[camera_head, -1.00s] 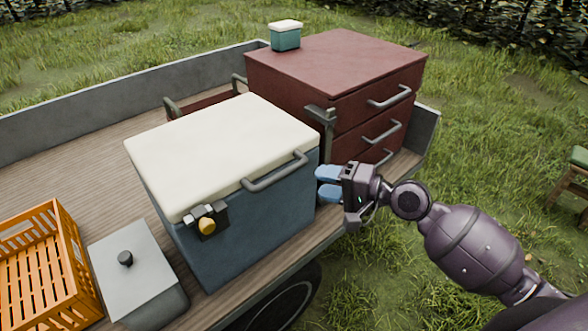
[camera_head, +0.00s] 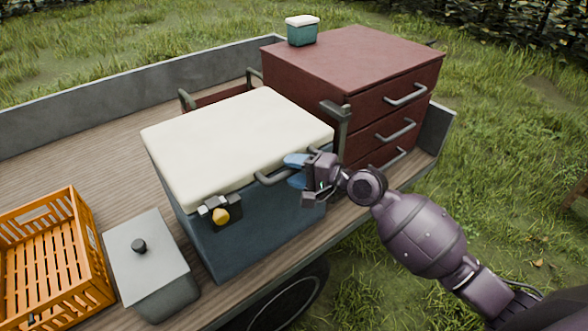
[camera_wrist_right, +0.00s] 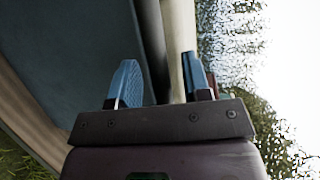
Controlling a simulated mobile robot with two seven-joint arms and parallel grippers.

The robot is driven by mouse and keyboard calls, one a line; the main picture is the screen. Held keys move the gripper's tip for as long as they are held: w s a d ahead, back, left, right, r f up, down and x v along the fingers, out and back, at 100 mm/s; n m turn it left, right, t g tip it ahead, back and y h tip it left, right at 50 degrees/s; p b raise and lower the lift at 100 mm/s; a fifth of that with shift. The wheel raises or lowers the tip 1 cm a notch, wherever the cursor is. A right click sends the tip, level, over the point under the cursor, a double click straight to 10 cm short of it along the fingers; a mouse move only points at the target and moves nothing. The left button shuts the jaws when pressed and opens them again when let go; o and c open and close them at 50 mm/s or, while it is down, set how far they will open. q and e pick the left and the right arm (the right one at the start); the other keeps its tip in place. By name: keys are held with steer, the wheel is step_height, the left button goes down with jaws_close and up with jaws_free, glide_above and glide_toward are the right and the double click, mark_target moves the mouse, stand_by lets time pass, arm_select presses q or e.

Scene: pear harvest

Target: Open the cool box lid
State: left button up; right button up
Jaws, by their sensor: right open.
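The cool box (camera_head: 262,232) is blue-grey and stands on the trailer bed. Its cream lid (camera_head: 235,140) is shut. Contact cannot be told. My left gripper is not in view.
A dark red drawer cabinet (camera_head: 350,65) stands behind the cool box, with a small teal box (camera_head: 302,32) on top. A grey lidded container (camera_head: 150,255) and an orange crate (camera_head: 90,245) stand at left. Grass lies beyond the trailer's edge.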

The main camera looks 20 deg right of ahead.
steer(key=shift+w+a, duration=0.15)
steer(key=shift+w, duration=0.05)
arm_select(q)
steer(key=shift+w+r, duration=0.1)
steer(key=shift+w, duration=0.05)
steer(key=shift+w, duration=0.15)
arm_select(e)
steer(key=shift+c, duration=0.5)
jaws_close()
